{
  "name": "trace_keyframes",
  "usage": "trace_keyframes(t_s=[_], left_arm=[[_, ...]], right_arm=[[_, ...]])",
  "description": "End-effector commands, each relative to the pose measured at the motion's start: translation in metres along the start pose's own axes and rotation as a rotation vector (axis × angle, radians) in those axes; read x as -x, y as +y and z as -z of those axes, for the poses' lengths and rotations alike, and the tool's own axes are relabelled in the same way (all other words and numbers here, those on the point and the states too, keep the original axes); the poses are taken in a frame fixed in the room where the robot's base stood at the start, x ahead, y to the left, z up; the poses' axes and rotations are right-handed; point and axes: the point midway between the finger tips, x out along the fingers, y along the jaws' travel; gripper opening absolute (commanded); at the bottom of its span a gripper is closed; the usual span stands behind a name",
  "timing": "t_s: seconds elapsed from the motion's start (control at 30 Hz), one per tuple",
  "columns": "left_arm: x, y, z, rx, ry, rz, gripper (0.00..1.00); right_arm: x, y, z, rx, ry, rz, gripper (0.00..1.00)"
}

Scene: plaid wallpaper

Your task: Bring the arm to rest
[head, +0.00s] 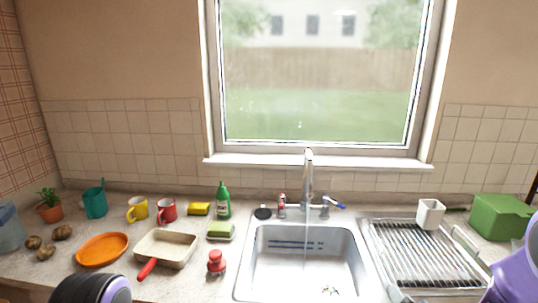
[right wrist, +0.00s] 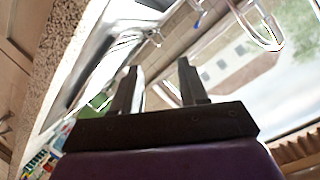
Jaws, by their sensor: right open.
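My right gripper (right wrist: 158,68) shows in the right wrist view with its two dark fingers apart and nothing between them. In the head view a purple part of my right arm (head: 516,266) comes in at the lower right edge, beside the dish rack. A black and purple part of my left arm (head: 92,290) shows at the bottom left. The left fingers are outside the picture.
The sink (head: 300,262) has its tap (head: 308,180) running. A pan (head: 167,249), orange plate (head: 102,250), mugs and a green bottle (head: 223,201) occupy the left counter.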

Motion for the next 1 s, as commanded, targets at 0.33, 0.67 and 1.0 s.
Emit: trace_keyframes(t_s=[0.33,0.67,1.0], left_arm=[[-0.047,0.004,-0.019,0.0,0.0,0.0,0.0],[-0.082,0.007,-0.034,0.0,0.0,0.0,0.0],[-0.08,0.007,-0.033,0.0,0.0,0.0,0.0]], right_arm=[[0.081,0.142,-0.195,0.178,-0.346,-0.466,0.43],[0.203,0.228,-0.328,0.262,-0.682,-0.72,0.43],[0.211,0.231,-0.33,0.265,-0.699,-0.73,0.43]])
